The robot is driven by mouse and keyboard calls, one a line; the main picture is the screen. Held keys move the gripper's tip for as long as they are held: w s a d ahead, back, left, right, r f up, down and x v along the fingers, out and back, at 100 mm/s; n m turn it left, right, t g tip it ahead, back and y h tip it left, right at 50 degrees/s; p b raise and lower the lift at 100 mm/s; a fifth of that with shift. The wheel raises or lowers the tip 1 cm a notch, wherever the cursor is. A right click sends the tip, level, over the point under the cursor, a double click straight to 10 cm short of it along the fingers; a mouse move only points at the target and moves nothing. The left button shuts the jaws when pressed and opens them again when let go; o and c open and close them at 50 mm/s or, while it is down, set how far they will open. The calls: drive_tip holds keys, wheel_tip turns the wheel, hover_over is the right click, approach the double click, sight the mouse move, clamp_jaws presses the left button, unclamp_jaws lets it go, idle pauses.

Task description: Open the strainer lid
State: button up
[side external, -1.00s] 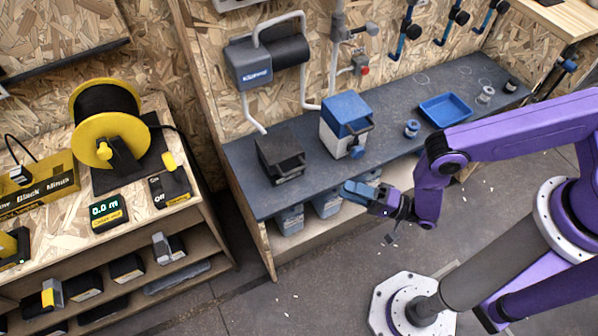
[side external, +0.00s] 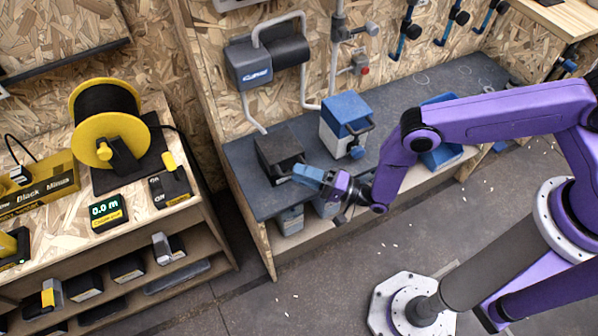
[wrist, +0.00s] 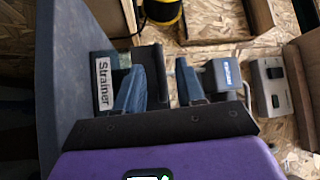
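The strainer (side external: 279,152) is a dark, boxy unit standing on the bench's left part in the side external view. Its top looks closed in that view. In the wrist view a white "Strainer" label (wrist: 103,84) and a dark panel beside it show at the left. My gripper (side external: 300,172) is just right of and in front of the strainer, with its blue fingers pointing at it. In the wrist view my gripper (wrist: 160,68) has its fingers apart, with the dark panel's edge showing beyond the gap. I cannot tell whether either finger touches it.
A blue-and-white box with a handle (side external: 344,124) stands right of the strainer. A blue tray (side external: 440,157) is partly behind my arm. A grey-blue unit with pipes (side external: 254,68) is on the wall behind. The bench front (side external: 268,203) is clear left of my gripper.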

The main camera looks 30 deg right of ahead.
drive_tip(key=shift+w+a+r, duration=0.1)
drive_tip(key=shift+w+a, duration=0.35)
drive_tip(key=shift+a, duration=0.05)
clamp_jaws()
drive_tip(key=shift+r, duration=0.1)
